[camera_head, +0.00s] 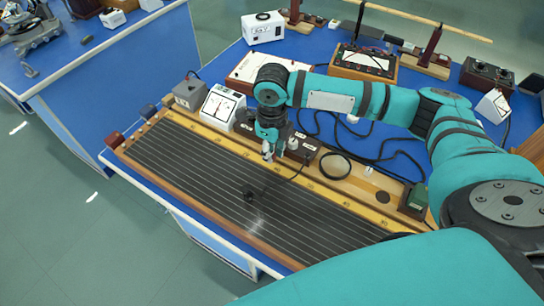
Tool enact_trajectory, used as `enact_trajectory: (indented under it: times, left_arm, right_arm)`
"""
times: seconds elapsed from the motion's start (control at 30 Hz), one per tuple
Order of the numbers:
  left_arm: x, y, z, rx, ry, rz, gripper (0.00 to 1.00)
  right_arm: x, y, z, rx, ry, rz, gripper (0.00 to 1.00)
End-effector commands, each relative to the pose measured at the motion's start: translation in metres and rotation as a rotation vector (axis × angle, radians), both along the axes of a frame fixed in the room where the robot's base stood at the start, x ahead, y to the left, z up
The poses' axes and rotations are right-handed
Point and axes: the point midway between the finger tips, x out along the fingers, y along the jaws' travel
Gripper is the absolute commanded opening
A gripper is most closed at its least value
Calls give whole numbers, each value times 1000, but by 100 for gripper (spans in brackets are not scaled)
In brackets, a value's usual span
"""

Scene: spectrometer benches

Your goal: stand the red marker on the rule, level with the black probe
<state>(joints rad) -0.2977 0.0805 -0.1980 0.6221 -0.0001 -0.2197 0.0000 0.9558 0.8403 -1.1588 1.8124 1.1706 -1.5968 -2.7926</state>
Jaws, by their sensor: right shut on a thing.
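My right gripper (268,152) points down over the yellow rule (310,185), at the back edge of the dark striped board (190,165). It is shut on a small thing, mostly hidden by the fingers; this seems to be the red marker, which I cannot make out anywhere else. Whether it touches the rule is not clear. My left gripper is not in view.
Behind the rule stand a white meter (222,106), a grey box (188,94) and a black ring (335,166). Dark cables (370,150) lie loose on the blue bench. A green-black block (413,201) is at the rule's right end. The board's front is clear.

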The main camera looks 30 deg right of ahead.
Motion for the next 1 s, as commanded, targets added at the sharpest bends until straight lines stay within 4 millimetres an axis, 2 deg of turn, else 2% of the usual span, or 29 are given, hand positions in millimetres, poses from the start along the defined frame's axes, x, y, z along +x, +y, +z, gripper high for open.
enact_trajectory:
  times: [0.1, 0.2, 0.53, 0.57, 0.73, 1.0]
  left_arm:
    - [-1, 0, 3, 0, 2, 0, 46]
    - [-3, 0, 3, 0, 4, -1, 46]
    - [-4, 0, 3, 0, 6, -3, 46]
    - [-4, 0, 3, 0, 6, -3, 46]
    - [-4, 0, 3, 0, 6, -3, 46]
    - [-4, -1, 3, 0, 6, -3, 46]
  right_arm:
    - [-1, 0, -18, 0, 4, 0, 1]
    - [0, 0, -28, -1, 1, 0, 1]
    - [0, 0, -31, -1, 1, 0, 1]
    - [0, 0, -32, 0, 0, -1, 19]
    - [0, 0, -31, 0, 0, -1, 41]
    - [0, 0, -30, -1, -1, 0, 41]
